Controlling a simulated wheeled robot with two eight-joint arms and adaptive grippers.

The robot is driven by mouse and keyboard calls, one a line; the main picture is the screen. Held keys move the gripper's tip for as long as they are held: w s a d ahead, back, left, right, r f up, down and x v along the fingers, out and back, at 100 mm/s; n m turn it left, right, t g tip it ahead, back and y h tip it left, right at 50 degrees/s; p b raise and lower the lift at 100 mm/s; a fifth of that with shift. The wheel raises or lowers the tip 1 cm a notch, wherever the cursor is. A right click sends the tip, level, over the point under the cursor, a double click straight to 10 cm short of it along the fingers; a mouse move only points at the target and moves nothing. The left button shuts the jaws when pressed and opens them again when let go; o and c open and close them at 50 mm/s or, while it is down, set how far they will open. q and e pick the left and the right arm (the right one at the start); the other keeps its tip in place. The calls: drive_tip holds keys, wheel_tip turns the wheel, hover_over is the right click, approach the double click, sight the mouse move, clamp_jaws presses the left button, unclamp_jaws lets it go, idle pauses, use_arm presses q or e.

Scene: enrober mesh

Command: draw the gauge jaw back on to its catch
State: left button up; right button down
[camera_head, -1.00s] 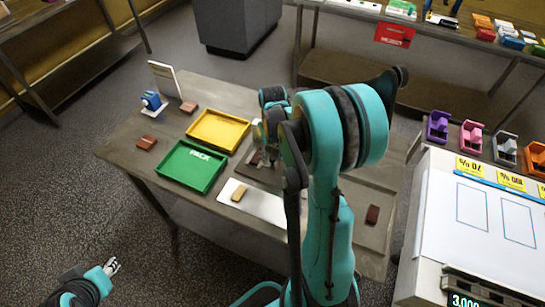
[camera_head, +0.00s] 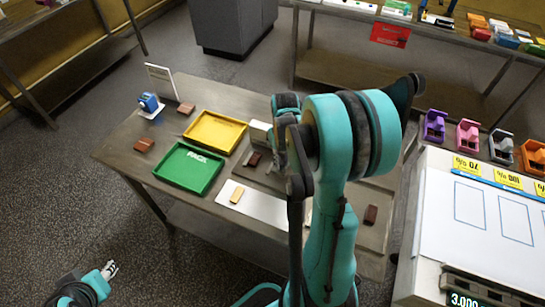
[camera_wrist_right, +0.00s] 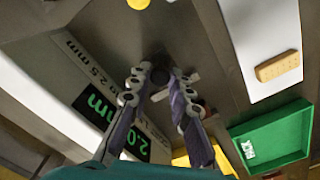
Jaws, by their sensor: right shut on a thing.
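My right gripper (camera_wrist_right: 160,75) is shut on a dark round knob (camera_wrist_right: 160,77), which I take to be the jaw's handle. The catch cannot be made out. My left gripper (camera_head: 109,269) hangs low at the left, away from the table; its opening is too small to judge.
A yellow tray (camera_head: 214,113) and a green tray (camera_head: 211,185) lie left of the gauge. A white plate (camera_head: 263,209) bears a tan bar (camera_head: 237,195). Brown bars lie about the table; one (camera_head: 253,159) is beside the gauge. A white-topped scale bench (camera_head: 435,240) stands at right.

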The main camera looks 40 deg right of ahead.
sight(283, 163)
drive_tip(key=shift+s, duration=0.15)
drive_tip(key=c, duration=1.5)
unclamp_jaws()
drive_tip(key=shift+o, duration=0.7)
drive_tip(key=shift+s+d, duration=0.1)
drive_tip(key=shift+d, duration=0.05)
drive_tip(key=shift+r, duration=0.3)
wheel_tip(283, 163, up, 11)
drive_tip(key=shift+r, duration=0.2)
